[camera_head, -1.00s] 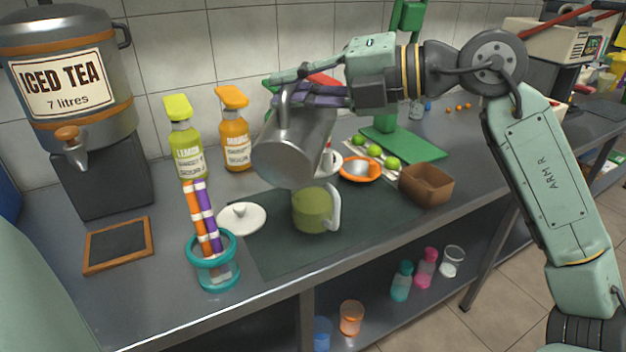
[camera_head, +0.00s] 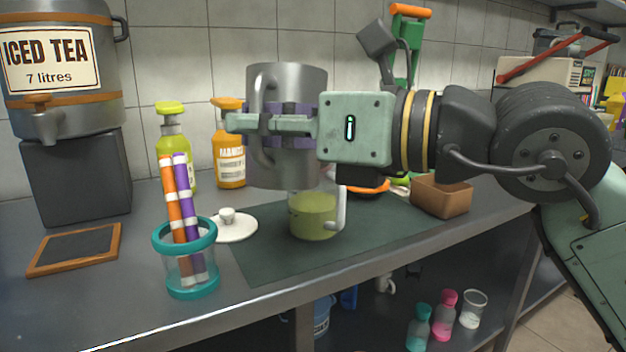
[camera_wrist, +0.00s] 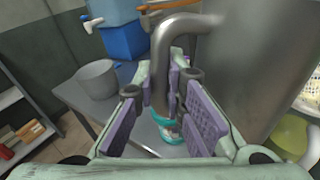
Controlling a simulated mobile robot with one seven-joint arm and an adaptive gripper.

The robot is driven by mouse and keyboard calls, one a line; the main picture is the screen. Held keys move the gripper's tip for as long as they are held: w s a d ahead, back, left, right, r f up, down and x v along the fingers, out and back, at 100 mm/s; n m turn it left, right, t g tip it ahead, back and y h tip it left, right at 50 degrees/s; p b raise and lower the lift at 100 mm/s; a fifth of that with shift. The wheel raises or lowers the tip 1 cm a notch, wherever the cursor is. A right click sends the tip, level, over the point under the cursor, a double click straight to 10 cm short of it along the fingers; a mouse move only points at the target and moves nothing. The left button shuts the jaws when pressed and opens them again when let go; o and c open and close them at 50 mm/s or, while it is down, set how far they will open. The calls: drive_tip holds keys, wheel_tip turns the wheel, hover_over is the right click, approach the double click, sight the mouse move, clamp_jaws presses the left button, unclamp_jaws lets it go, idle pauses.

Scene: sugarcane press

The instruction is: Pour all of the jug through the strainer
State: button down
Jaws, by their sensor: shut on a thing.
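My gripper (camera_head: 242,123) is shut on the handle of the grey metal jug (camera_head: 305,85). The jug is upright above the dark mat, and its inside is hidden. In the wrist view, the purple finger pads sit around the handle (camera_wrist: 163,65), with the jug's wall on the right. A clear pitcher (camera_head: 314,215) with a pale handle and green liquid stands on the mat, below the jug in the head view. An orange-rimmed round thing (camera_head: 372,188) is partly hidden behind it; I cannot tell whether it is the strainer.
A white lid (camera_head: 232,228) and a teal-rimmed holder (camera_head: 185,238) with striped sticks are left of the pitcher. Syrup bottles (camera_head: 229,160) and the iced tea dispenser (camera_head: 75,75) stand behind. A brown box (camera_head: 441,195) is to the right. The mat's front (camera_head: 290,262) is clear.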

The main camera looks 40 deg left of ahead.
wheel_tip(320, 180, down, 3)
drive_tip(key=shift+s+d+r+n+y+b, duration=0.1)
drive_tip(key=shift+n+y+b, duration=0.05)
drive_tip(key=shift+n+b, duration=0.45)
drive_tip(key=shift+s+f+n+y+b, duration=0.1)
drive_tip(key=shift+n+y+b, duration=0.05)
drive_tip(key=shift+n+b, duration=0.45)
drive_tip(key=shift+r, duration=0.2)
drive_tip(key=shift+r+p, duration=1.35)
drive_tip(key=shift+r, duration=0.3)
drive_tip(key=shift+w, duration=0.1)
